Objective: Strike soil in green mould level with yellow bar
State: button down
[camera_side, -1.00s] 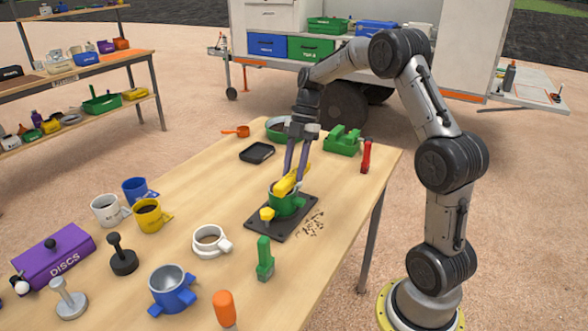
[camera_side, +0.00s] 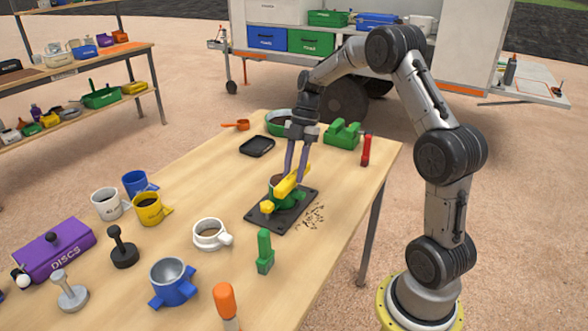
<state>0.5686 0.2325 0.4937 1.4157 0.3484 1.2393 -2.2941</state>
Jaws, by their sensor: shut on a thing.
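The green mould (camera_side: 289,203) stands on a black base plate (camera_side: 262,221) on the wooden table. My gripper (camera_side: 294,178) is shut on the yellow bar (camera_side: 291,184) and points down over the mould. The bar lies across the mould's top, with its near end reaching past the rim at the lower left. A sliver of dark soil (camera_side: 277,182) shows at the rim to the left of the bar. The bar and fingers hide the rest of the mould's top, so I cannot tell how level the soil is.
Soil crumbs (camera_side: 314,217) lie right of the plate. A white mug (camera_side: 211,236), a green-handled tool (camera_side: 265,252) and a blue mould (camera_side: 173,283) stand nearer. A black tray (camera_side: 257,146), a green block (camera_side: 343,135) and a red tool (camera_side: 366,150) are behind.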

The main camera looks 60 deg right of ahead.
jog(key=shift+w, duration=0.1)
jog(key=shift+w+f, duration=0.15)
jog(key=shift+w, duration=0.7)
jog(key=shift+w+f, duration=0.15)
jog(key=shift+w, duration=2.35)
jog(key=shift+r, duration=1.5)
jog(key=shift+f, duration=0.2)
jog(key=shift+f, duration=1.05)
